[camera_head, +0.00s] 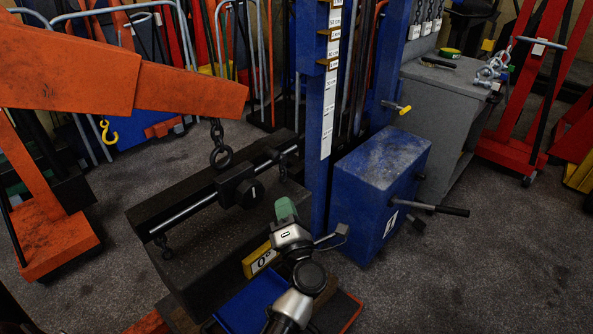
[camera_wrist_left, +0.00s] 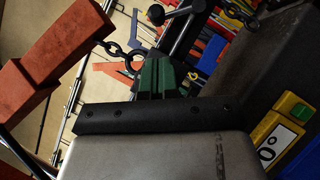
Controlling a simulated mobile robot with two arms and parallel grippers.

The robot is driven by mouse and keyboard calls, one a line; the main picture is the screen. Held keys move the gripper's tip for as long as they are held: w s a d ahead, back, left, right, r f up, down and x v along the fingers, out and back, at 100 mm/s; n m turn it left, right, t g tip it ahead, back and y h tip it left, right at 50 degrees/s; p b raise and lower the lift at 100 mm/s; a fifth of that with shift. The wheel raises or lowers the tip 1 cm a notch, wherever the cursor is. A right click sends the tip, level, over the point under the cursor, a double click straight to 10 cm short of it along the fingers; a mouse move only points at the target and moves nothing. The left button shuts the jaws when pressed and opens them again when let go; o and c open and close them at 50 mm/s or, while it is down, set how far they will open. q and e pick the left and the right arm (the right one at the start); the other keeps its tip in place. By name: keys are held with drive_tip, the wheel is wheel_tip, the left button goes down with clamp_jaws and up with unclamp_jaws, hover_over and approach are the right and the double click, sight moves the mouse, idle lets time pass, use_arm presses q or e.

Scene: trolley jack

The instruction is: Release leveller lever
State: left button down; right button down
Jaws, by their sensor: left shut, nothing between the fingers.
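The leveller is a dark bar (camera_head: 190,215) with a black block and round knob (camera_head: 249,193), hanging by a chain (camera_head: 220,150) from the orange crane arm (camera_head: 150,85). In the left wrist view, a short black lever with a ball end (camera_wrist_left: 157,15) shows near the top, beside the chain (camera_wrist_left: 122,55). My left gripper (camera_head: 285,208) has green fingertips, shut and empty, below and right of the knob and apart from it. The fingers (camera_wrist_left: 155,77) also show in the left wrist view, below the ball end. My right gripper is not in view.
A dark block (camera_head: 200,250) with a yellow 0° plate (camera_head: 259,261) lies under the leveller. A blue column (camera_head: 320,120) and blue box (camera_head: 375,190) with a protruding black-gripped handle (camera_head: 440,209) stand to the right. Grey floor (camera_head: 500,270) is clear at the right.

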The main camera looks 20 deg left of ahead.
sight(277, 156)
use_arm(q)
drive_tip(key=shift+r, duration=0.1)
drive_tip(key=p+x, duration=0.1)
drive_tip(key=x, duration=0.9)
drive_tip(key=shift+p, duration=0.35)
